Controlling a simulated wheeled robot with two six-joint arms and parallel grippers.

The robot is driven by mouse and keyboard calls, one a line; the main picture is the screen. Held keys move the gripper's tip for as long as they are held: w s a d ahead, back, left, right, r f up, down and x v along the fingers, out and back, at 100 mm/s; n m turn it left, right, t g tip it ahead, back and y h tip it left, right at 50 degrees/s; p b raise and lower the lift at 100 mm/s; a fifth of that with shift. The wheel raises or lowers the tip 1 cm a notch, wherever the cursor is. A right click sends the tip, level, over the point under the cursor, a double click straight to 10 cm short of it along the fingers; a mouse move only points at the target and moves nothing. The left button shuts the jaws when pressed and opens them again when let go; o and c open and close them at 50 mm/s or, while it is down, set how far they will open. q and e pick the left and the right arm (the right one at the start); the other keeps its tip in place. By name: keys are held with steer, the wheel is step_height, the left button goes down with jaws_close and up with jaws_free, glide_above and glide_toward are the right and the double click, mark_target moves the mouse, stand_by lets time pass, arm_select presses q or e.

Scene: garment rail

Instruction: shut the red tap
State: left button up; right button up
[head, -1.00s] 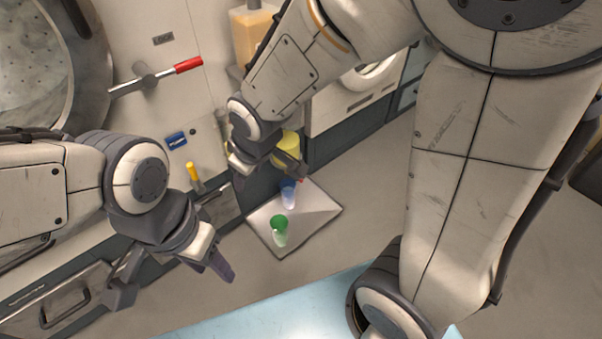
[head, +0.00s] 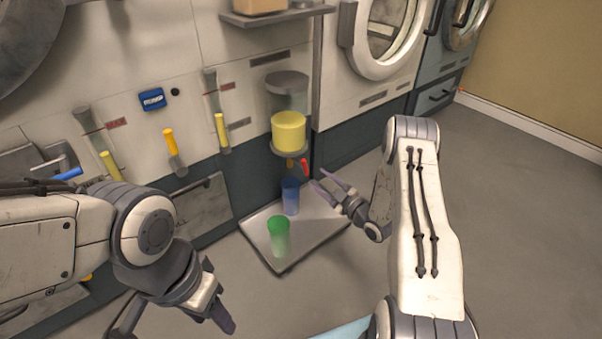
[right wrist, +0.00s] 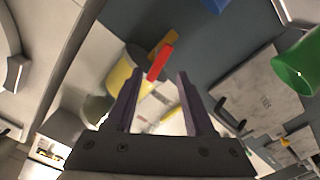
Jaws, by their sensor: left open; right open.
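The red tap (head: 305,167) is a small red handle under a clear container of yellow liquid (head: 289,131) on the wall. An orange part sits beside it. My right gripper (head: 318,179) is open and empty, just right of and below the tap, pointing at it. In the right wrist view the red tap (right wrist: 160,62) stands between and just beyond the open fingertips (right wrist: 158,80). I cannot tell whether they touch it. My left gripper (head: 172,328) is open and empty at the lower left, well away from the tap.
A blue cup (head: 290,197) and a green cup (head: 278,236) stand on a grey tray (head: 262,256) below the tap. Yellow-handled tubes line the wall at left. A metal post (head: 317,90) rises beside the container. Floor at right is clear.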

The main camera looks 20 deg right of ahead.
mark_target(301, 164)
steer(key=b+x, duration=0.4)
steer(key=x, duration=0.4)
steer(key=shift+w+a+f, duration=0.15)
steer(key=shift+w+a, duration=0.05)
steer(key=shift+w, duration=0.1)
steer(key=shift+w+a+b, duration=0.2)
steer(key=shift+w+b, duration=0.15)
steer(key=shift+w, duration=0.25)
steer(key=shift+r, duration=0.2)
